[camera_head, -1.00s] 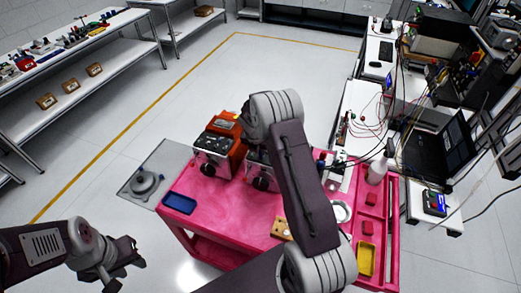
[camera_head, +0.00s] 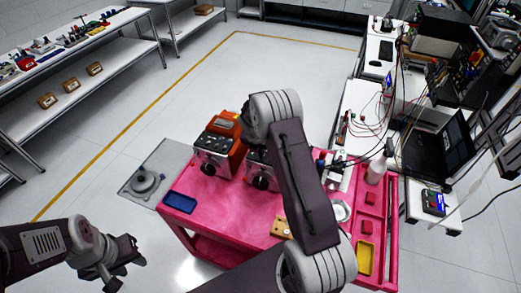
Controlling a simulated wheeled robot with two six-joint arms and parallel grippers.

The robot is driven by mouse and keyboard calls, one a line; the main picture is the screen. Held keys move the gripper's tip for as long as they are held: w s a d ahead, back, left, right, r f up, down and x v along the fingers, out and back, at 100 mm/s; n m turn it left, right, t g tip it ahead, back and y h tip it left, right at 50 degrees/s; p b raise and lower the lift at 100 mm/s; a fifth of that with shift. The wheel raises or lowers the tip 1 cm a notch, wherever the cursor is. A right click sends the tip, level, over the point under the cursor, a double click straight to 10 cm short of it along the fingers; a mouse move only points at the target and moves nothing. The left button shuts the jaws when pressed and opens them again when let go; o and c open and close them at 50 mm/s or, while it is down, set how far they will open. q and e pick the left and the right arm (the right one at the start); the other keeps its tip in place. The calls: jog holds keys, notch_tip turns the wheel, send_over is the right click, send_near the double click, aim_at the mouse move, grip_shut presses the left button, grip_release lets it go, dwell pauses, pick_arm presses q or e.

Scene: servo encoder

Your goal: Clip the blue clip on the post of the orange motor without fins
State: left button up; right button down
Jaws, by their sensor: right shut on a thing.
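An orange motor (camera_head: 226,131) with a silver front plate stands near the back edge of the pink cart. A second silver-fronted motor (camera_head: 259,168) stands to its right, mostly hidden behind my right arm. I cannot tell which has fins. I cannot make out the blue clip. My left gripper (camera_head: 126,273) is open and empty at the lower left, off the cart and well away from the motors. My right arm spans the middle of the view, and its gripper is hidden behind its own links.
The pink cart (camera_head: 235,218) holds a blue tray (camera_head: 180,202), a yellow tray (camera_head: 364,258), a tan block (camera_head: 281,228) and a white bottle (camera_head: 376,170). A grey plate with a round part (camera_head: 146,181) adjoins its left. Cluttered benches stand at right. The cart's front left is clear.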

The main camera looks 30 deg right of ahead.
jog(key=shift+f, duration=0.2)
dwell(0.6)
jog(key=c, duration=1.3)
grip_release()
jog(key=shift+c, duration=0.2)
jog(key=shift+r, duration=0.1)
notch_tip(320, 180, up, 7)
jog(key=p, duration=0.7)
jog(key=shift+p, duration=0.35)
